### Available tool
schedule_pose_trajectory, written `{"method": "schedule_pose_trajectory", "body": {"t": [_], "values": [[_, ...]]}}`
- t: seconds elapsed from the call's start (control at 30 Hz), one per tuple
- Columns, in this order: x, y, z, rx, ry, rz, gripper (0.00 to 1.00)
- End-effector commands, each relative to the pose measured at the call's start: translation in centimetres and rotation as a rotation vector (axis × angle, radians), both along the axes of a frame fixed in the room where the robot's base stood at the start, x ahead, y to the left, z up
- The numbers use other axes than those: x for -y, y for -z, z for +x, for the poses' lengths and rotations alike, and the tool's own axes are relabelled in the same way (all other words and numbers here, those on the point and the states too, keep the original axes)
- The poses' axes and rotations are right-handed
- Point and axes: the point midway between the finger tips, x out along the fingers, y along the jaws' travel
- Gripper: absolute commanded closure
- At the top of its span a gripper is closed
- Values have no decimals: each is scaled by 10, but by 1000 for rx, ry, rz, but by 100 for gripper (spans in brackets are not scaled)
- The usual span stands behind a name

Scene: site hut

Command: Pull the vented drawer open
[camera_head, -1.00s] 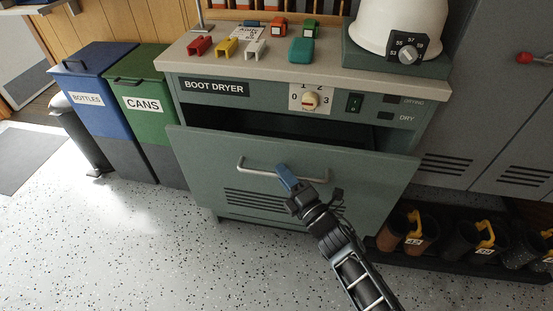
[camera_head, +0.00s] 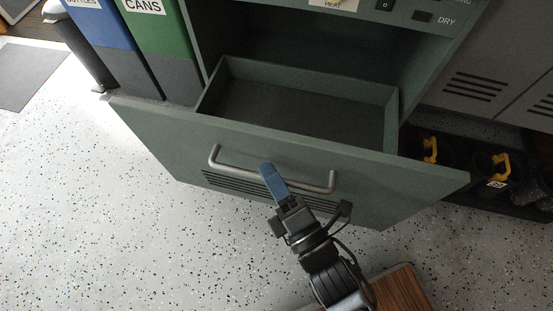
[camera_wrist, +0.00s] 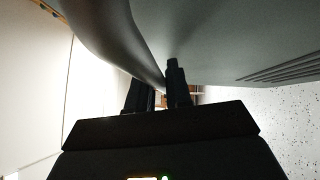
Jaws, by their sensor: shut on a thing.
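The vented drawer (camera_head: 170,137) of the green boot dryer stands well out of its cabinet, and its empty inside (camera_head: 300,110) shows from above. Its front has a vent of dark slots below a grey bar handle (camera_head: 318,187). My gripper (camera_head: 268,172) is at the middle of the handle, shut on it with its blue fingertips. In the wrist view the handle (camera_wrist: 130,50) runs close to the camera and passes between the dark fingers (camera_wrist: 160,88), with the drawer front (camera_wrist: 225,40) beside it. The exact contact is partly hidden.
The blue bottles bin (camera_head: 100,30) and green cans bin (camera_head: 155,35) stand left of the dryer. Boots with yellow tags (camera_head: 490,170) stand on a low rack at right, near the drawer's right corner. A wooden surface (camera_head: 405,290) shows at the bottom. Speckled floor in front is clear.

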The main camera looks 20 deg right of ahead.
Motion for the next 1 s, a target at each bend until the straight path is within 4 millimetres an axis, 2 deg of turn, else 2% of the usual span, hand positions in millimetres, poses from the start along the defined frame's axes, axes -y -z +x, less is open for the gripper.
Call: {"method": "schedule_pose_trajectory", "body": {"t": [0.4, 0.43, 0.6, 0.87, 1.0], "values": [[-2, 1, -3, -2, -1, -1, 100], [-2, 1, -3, -2, -1, -1, 79], [-2, 1, -3, -2, -1, -1, 63], [-2, 1, -4, -1, -1, 0, 62], [0, 3, -16, -4, 1, -1, 62]]}}
